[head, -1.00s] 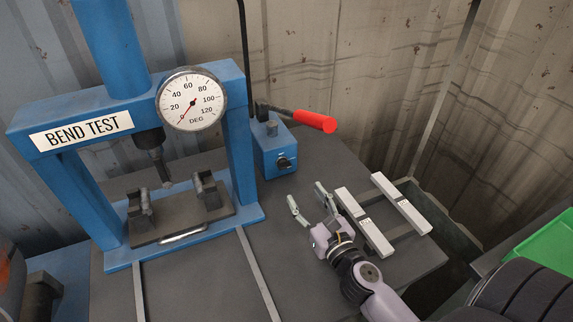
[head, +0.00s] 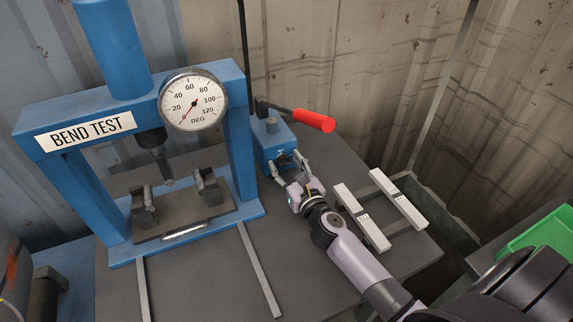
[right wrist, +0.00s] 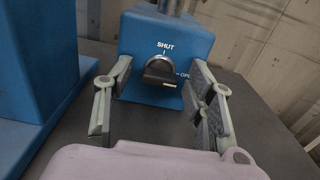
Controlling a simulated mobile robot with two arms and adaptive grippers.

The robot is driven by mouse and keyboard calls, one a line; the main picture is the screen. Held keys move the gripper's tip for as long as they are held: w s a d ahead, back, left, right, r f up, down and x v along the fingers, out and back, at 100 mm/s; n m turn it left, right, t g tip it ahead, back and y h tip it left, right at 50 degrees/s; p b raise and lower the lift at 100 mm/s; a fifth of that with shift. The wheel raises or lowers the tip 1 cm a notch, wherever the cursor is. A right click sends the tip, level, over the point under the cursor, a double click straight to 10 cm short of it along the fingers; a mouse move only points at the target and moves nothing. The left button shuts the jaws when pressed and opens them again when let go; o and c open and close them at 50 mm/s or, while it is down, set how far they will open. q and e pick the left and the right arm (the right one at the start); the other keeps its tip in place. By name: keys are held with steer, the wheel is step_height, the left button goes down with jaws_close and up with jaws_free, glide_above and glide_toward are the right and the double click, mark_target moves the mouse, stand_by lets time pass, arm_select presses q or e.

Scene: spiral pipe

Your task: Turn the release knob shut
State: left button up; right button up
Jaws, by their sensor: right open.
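The release knob (right wrist: 160,72) is a dark round knob with a bar handle on the front face of the blue pump box (head: 270,146). In the right wrist view, SHUT is lettered above the knob and a partly hidden OPEN label is at its right. The knob's bar lies roughly level, with its end toward the OPEN side. My right gripper (head: 287,164) is open in front of the knob; in the right wrist view its fingers (right wrist: 165,92) stand on either side of the knob, apart from it. My left gripper is not in view.
The blue bend test press (head: 240,150) with its dial gauge (head: 193,100) stands left of the box. A red-gripped lever (head: 314,120) sticks out above the box to the right. Two pale bars (head: 362,217) lie right of my arm. A green bin (head: 540,232) is at far right.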

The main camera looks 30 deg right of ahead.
steer(key=shift+c, duration=0.2)
steer(key=c, duration=1.1)
